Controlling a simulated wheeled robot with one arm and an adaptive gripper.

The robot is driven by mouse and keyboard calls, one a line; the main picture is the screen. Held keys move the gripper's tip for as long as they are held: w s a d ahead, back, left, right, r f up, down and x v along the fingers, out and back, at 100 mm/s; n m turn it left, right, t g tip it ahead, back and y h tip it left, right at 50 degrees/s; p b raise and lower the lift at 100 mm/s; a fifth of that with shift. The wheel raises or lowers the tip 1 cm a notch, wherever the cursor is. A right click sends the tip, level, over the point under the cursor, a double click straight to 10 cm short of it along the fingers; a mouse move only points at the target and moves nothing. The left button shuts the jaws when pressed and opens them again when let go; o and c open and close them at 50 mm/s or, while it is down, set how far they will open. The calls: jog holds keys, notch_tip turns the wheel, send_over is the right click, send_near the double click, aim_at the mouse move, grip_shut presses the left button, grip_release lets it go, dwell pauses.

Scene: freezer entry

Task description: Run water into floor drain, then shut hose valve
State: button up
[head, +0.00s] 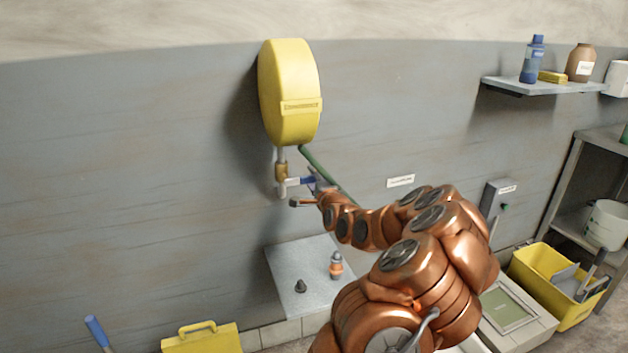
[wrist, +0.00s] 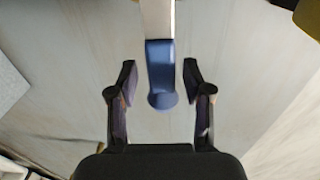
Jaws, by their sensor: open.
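A yellow hose reel (head: 288,92) hangs on the grey wall, with a green hose (head: 316,164) running down from it behind my arm. Below the reel is a pipe with a brass valve (head: 281,172) and a blue lever (head: 294,181) that points right. My gripper (head: 311,188) is at the lever's end. In the wrist view my gripper (wrist: 159,80) is open, with one finger on each side of the blue lever (wrist: 161,75) and gaps showing on both sides. I cannot make out a floor drain.
A grey ledge (head: 290,262) below the valve holds an orange-and-grey piece (head: 336,265) and a small dark piece (head: 300,286). A yellow box (head: 203,338) stands lower left. A yellow bucket (head: 535,275) and shelving (head: 570,185) are at right.

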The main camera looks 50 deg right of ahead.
jog(key=v, duration=0.7)
jog(key=shift+s, duration=0.25)
jog(key=shift+a, duration=0.1)
dwell(0.4)
